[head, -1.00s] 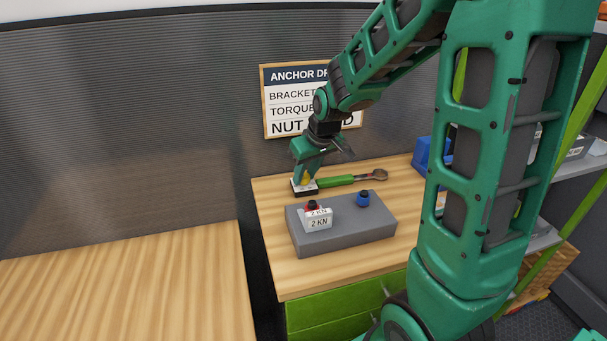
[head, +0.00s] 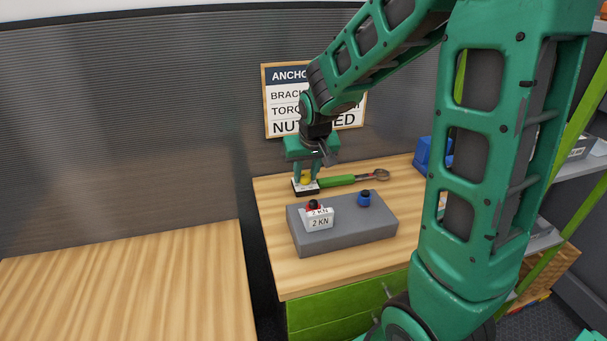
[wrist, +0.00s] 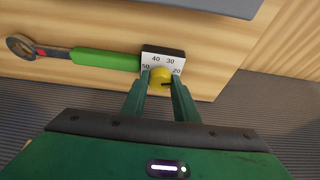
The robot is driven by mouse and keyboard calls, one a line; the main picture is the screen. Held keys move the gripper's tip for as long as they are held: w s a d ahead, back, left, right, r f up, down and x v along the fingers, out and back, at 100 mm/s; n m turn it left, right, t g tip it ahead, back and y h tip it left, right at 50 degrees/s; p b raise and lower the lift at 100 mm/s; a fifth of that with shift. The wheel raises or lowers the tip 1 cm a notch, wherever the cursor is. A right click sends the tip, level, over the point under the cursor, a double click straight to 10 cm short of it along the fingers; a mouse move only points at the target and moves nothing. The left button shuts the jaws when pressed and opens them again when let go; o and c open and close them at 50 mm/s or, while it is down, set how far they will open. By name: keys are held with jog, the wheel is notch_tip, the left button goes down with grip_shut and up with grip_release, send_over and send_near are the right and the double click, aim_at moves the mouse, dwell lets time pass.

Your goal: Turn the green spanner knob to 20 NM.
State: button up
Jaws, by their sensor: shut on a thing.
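The green-handled spanner (head: 340,180) lies on the wooden bench, its ring end to the right. In the wrist view its green handle (wrist: 105,60) runs into a black block with a white dial (wrist: 162,59) marked 50, 40, 30 and 20. The yellow knob (wrist: 161,77) sits at the dial's near edge; it also shows in the head view (head: 305,181). A dark mark on the knob points right, a little below the 20. My gripper (head: 306,178) points down, shut on the knob with one finger on each side. The fingers partly hide the knob.
A grey block (head: 350,235) stands in front of the spanner, carrying a white 2 KN piece (head: 319,222) and a blue knob (head: 363,199). A blue bin (head: 425,153) is at the bench's back right. A sign (head: 350,115) hangs behind my gripper.

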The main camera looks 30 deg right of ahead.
jog(key=o, duration=1.1)
jog(key=shift+c, duration=0.2)
jog(key=d+v, duration=0.1)
jog(key=v, duration=0.9)
jog(key=shift+a+r, duration=0.35)
jog(key=shift+a, duration=0.15)
jog(key=shift+s, duration=0.1)
jog(key=s+d, duration=0.2)
jog(key=s, duration=0.2)
jog(key=s+d+f+m+g, duration=0.1)
jog(key=s+d, duration=0.1)
jog(key=s, duration=0.3)
jog(key=s+d+f+m+g, duration=0.1)
jog(key=s+d, duration=0.2)
jog(key=s, duration=0.1)
jog(key=shift+s+d, duration=0.15)
jog(key=shift+s, duration=0.15)
jog(key=s+d+f+m+g+y, duration=0.1)
jog(key=s+f+m+g, duration=0.1)
jog(key=s, duration=1.1)
jog(key=shift+s+f, duration=0.35)
jog(key=shift+s, duration=0.05)
